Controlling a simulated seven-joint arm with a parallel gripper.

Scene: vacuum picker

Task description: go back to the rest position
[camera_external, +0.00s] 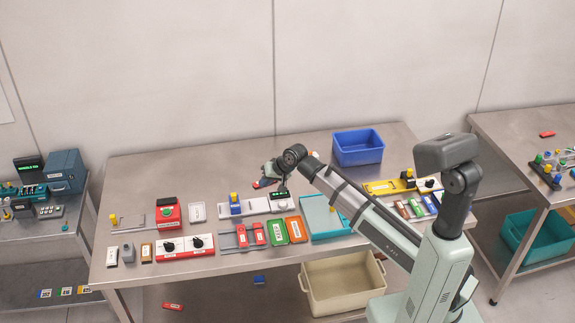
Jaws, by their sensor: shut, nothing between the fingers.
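My gripper (262,181) is above the middle of the metal table, over the back part of the row of devices. It looks small in this view, and its jaws are shut with nothing held. A small red patch (266,183) shows right at the fingertips; I cannot tell what it belongs to. My arm reaches from the right front up and to the left across the table. Part of the table behind the arm is hidden.
A beige crate (345,283) is below. The table's back left is clear.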

